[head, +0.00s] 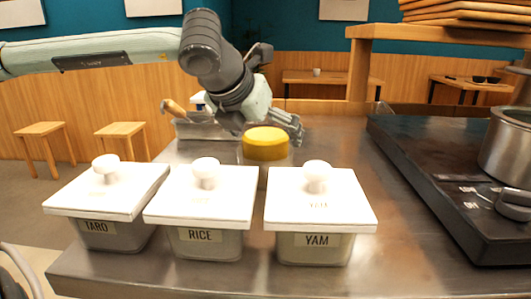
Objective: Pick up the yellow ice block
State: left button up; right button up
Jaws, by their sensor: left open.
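My right gripper is not in view.
Three clear bins with white knobbed lids, labelled TARO (97,227), RICE (199,236) and YAM (317,240), stand in front of the block. A black stove (430,170) with a metal pot (505,150) is at right. Counter between YAM and stove is clear.

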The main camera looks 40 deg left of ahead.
pick_arm(q)
jog(key=shift+c, duration=0.5)
jog(key=c, duration=1.6)
jog(key=shift+w, duration=0.1)
jog(key=shift+r, duration=0.15)
